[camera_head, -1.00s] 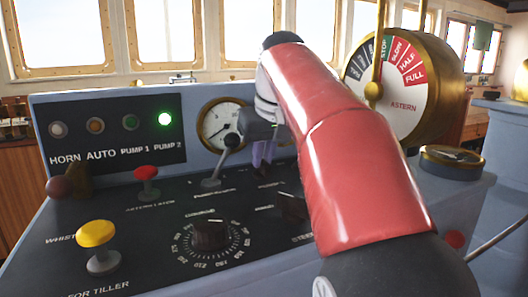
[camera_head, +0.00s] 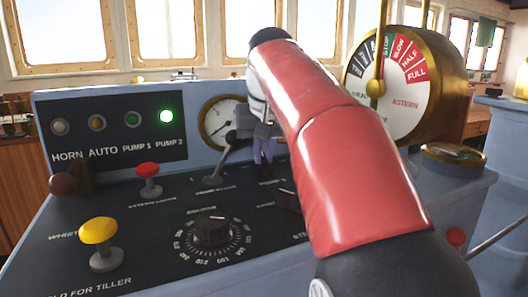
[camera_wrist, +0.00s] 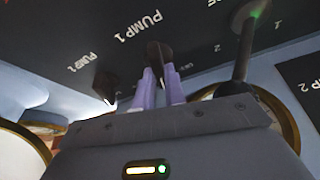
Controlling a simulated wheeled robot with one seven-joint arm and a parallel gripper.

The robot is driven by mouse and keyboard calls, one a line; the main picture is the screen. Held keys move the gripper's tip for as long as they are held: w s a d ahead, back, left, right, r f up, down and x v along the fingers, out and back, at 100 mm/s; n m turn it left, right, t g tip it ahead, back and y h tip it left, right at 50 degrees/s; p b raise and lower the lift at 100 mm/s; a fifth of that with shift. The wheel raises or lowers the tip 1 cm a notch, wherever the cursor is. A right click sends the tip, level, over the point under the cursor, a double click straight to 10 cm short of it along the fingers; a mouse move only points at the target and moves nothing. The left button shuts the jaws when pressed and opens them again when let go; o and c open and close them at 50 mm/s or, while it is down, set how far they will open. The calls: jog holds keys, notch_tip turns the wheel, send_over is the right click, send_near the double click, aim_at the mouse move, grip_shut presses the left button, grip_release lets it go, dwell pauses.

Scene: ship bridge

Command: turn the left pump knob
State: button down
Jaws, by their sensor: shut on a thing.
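The left pump knob (camera_wrist: 157,55) is a dark knob on the black console face, beside a PUMP 1 label in the wrist view. My gripper (camera_wrist: 158,88) has its two purple fingers closed around this knob. In the head view my gripper (camera_head: 263,157) is low at the back of the console, just right of the grey lever (camera_head: 218,168). My red arm hides much of that area, and the knob itself cannot be made out there. A second dark pump knob (camera_wrist: 105,86) stands to the left in the wrist view, apart from the fingers.
The grey lever also rises close to my gripper in the wrist view (camera_wrist: 244,60). A round gauge (camera_head: 222,120) is behind it. Red (camera_head: 148,170) and yellow (camera_head: 98,230) push knobs and a dial (camera_head: 212,234) stand nearer. A brass telegraph (camera_head: 440,75) is at right.

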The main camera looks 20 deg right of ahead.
aim_at(265, 180)
jog(key=c, duration=1.5)
grip_release()
jog(key=shift+o, duration=0.2)
jog(key=v, duration=0.7)
jog(key=shift+r, duration=0.35)
jog(key=shift+s, duration=0.15)
